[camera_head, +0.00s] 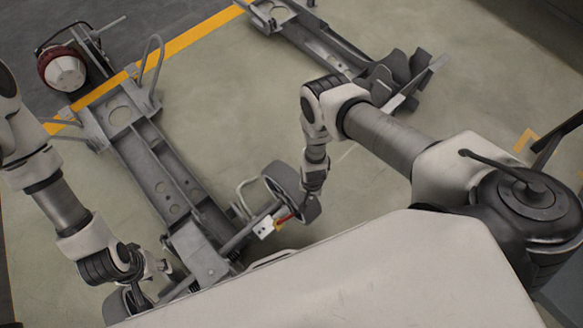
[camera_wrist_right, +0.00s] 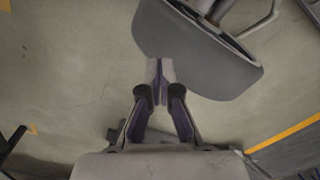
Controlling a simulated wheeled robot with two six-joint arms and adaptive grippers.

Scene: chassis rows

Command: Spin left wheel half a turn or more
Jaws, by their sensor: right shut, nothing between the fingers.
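A grey chassis (camera_head: 165,170) runs diagonally across the floor in the head view, with a wheel at each side of its near end. The wheel (camera_head: 287,185) on the right side of the picture is beside my right gripper (camera_head: 313,190). In the right wrist view this wheel (camera_wrist_right: 185,45) shows its broad grey tread, and my right gripper (camera_wrist_right: 160,68) is shut with its tips at or against the tread; contact is unclear. The other wheel (camera_head: 117,308), at lower left, is mostly hidden by my left arm and my body. My left gripper (camera_head: 140,288) is beside it, its fingers too dark to judge.
A second grey chassis (camera_head: 315,40) lies at the top right. A red and white round part (camera_head: 62,68) sits at the first chassis's far end. A small white part with red and yellow (camera_head: 268,225) is near the right wheel. Floor between the chassis is clear.

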